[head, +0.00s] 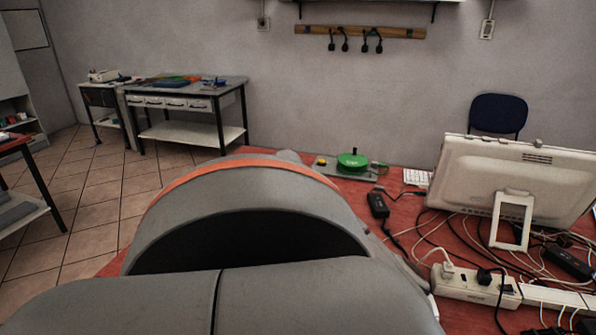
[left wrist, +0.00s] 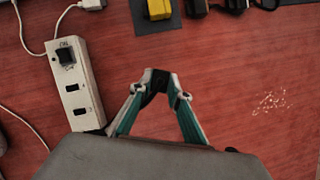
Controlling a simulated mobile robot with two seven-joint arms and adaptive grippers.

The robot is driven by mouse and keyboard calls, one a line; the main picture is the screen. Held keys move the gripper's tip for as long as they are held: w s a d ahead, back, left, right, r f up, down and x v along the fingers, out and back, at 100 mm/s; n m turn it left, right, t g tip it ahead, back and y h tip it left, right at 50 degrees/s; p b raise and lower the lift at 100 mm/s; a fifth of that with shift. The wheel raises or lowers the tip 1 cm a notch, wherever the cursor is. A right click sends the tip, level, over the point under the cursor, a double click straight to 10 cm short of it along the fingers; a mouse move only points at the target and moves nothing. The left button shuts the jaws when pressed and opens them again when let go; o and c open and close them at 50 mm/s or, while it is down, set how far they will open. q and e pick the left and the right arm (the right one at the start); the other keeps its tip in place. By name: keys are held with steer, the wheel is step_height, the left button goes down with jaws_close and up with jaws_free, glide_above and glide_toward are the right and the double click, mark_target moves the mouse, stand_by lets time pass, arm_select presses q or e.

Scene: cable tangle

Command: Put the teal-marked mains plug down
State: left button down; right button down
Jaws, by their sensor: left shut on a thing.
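In the left wrist view my left gripper (left wrist: 158,84) points out over the red tabletop (left wrist: 250,60). Its two fingers come together at the tips on a small black thing, which I take to be the mains plug (left wrist: 159,77). Most of it is hidden between the fingertips, and I cannot make out a teal mark on it. Teal shows along the fingers themselves. Whether the plug touches the table is not clear. In the head view a large grey arm link of mine covers the middle, and neither gripper shows there.
A white power strip with a black switch (left wrist: 75,80) lies left of the gripper. A yellow block (left wrist: 157,9) is at the top. Bare table lies to the right. In the head view, a monitor (head: 515,178), tangled cables and a power strip (head: 470,287) crowd the right side.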

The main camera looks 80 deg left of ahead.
arm_select(q)
steer(key=shift+f+b, duration=0.45)
steer(key=shift+f, duration=1.75)
steer(key=c, duration=1.9)
jaws_free()
steer(key=shift+r+p, duration=0.4)
steer(key=v, duration=1.1)
steer(key=shift+r, duration=0.4)
